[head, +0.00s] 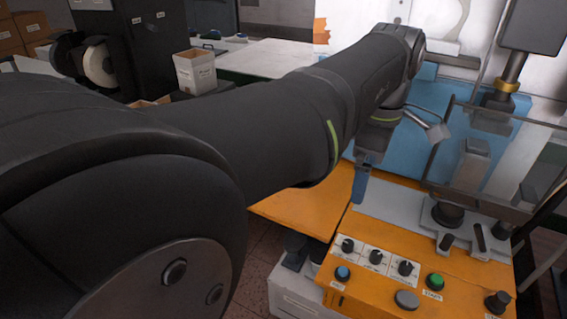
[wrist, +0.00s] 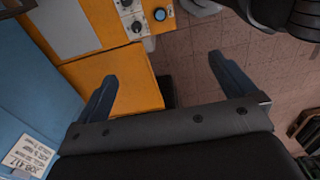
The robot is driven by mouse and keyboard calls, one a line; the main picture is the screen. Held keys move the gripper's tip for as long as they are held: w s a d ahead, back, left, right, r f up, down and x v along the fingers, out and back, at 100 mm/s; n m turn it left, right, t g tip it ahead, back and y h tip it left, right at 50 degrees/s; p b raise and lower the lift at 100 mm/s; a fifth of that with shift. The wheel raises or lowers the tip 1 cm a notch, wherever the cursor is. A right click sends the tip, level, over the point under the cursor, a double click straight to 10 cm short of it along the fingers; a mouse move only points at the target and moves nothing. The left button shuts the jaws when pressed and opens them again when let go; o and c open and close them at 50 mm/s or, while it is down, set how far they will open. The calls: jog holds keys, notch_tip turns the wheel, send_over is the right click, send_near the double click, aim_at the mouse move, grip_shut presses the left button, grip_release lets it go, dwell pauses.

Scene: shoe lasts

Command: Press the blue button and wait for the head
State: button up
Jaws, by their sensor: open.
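The blue button (head: 343,272) is at the left end of the orange control panel's front row. It also shows at the top of the wrist view (wrist: 159,14). My gripper (head: 360,186) is above and behind the panel, apart from the button. In the wrist view my gripper (wrist: 162,70) has its two blue fingers wide apart with nothing between them. The machine's head, a dark vertical shaft with a gold ring (head: 507,86), stands raised at the upper right, behind a clear guard. A grey block (head: 472,165) stands below and left of it.
The orange panel (head: 385,290) also has several black knobs, a green button (head: 435,281) and a grey button (head: 406,299). The clear guard (head: 540,150) stands close to my gripper's right. A white box (head: 195,72) and a white table are at the back left.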

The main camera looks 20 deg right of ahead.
jog(key=shift+r, duration=0.55)
jog(key=shift+c, duration=0.4)
grip_shut()
dwell(1.0)
